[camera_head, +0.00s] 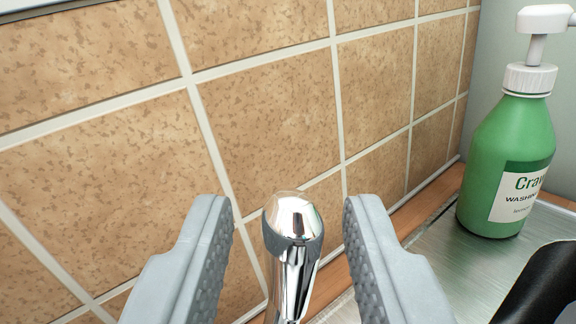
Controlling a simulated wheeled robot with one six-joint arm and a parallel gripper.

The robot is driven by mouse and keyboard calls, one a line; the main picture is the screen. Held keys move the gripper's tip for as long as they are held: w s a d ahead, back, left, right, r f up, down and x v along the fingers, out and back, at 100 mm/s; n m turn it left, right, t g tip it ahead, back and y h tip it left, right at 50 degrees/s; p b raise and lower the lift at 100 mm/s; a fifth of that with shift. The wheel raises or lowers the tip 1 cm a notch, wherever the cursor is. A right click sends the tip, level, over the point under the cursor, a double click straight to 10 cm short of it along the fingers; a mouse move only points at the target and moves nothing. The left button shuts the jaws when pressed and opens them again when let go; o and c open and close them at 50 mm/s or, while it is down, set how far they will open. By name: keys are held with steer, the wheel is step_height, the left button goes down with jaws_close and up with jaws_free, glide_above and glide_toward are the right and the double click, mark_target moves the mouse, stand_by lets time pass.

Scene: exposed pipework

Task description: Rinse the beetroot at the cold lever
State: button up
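My gripper (288,220) is open, with its two grey ridged fingers apart at the bottom of the view. Between the fingers stands a chrome tap part (293,240) with a rounded top, its lower end cut off by the frame. It appears free of both fingers, with a gap on each side. Whether it is the cold lever or another part of the tap cannot be told. No beetroot shows in this view.
A green pump bottle (510,150) labelled as washing liquid stands at the right on a metal draining surface (455,260). A black curved object (545,285) is at the lower right. A tan tiled wall (265,120) rises close behind the tap.

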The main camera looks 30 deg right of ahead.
steer(key=shift+w+d, duration=0.3)
steer(key=shift+w, duration=0.15)
jaws_close()
steer(key=shift+s, duration=0.1)
steer(key=shift+s+f+m+t+h, duration=0.2)
steer(key=shift+s+m+t+h, duration=0.5)
steer(key=shift+s+m+t, duration=0.4)
jaws_free()
steer(key=shift+s, duration=0.1)
